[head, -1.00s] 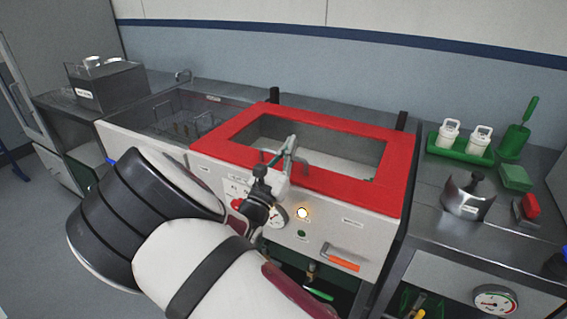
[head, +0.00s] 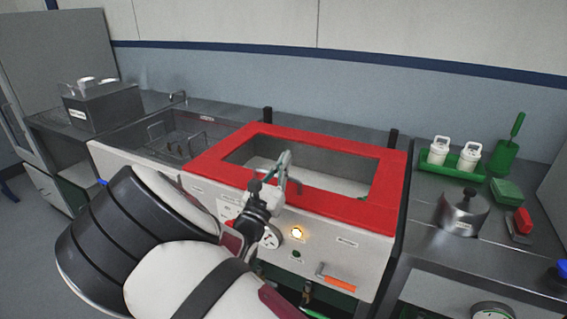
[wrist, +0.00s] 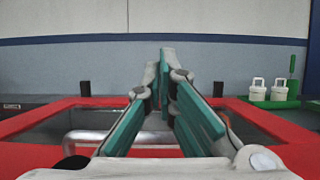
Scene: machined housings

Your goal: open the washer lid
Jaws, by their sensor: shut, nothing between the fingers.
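The washer lid is a red frame (head: 340,207) around a clear window. It lies flat on top of the white-fronted washer (head: 340,258) in the head view, and its red frame (wrist: 270,122) also shows in the wrist view. My gripper (head: 284,160) is at the lid's front edge, its fingers reaching up over the frame. In the wrist view my gripper (wrist: 170,62) is shut with nothing between its teal-padded fingers. A silver bar handle (wrist: 88,138) runs behind and below the fingers. The fingers hide part of it, and I cannot tell whether they touch it.
An open basin (head: 170,140) with a wire rack adjoins the washer's left side. On the right counter are a green tray (head: 440,172) with white bottles and a steel pot (head: 463,212). An orange handle (head: 338,283) juts from the washer's front. Two dark posts stand behind the lid.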

